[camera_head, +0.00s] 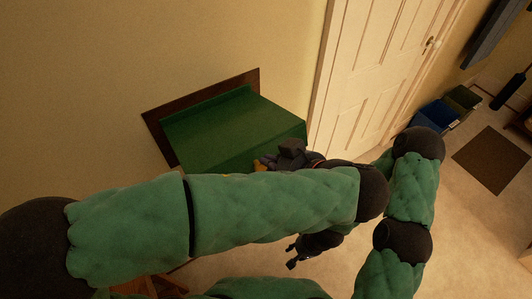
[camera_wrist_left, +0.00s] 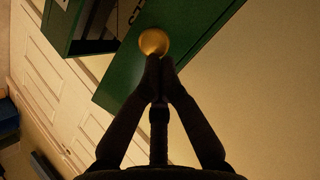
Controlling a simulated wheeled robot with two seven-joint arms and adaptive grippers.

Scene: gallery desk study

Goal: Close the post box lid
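The green post box (camera_head: 225,128) is fixed to the wall on a brown backing board in the head view. My left arm hides the box's lower part in the head view. My right gripper (camera_head: 290,257) is lower, apart from the box, fingers spread and empty.
A cream panelled door (camera_head: 375,75) stands right of the box. Blue and green bins (camera_head: 440,113) and a brown mat (camera_head: 493,160) lie farther right. The carpet between is clear. Something wooden (camera_head: 150,285) shows below my left arm.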

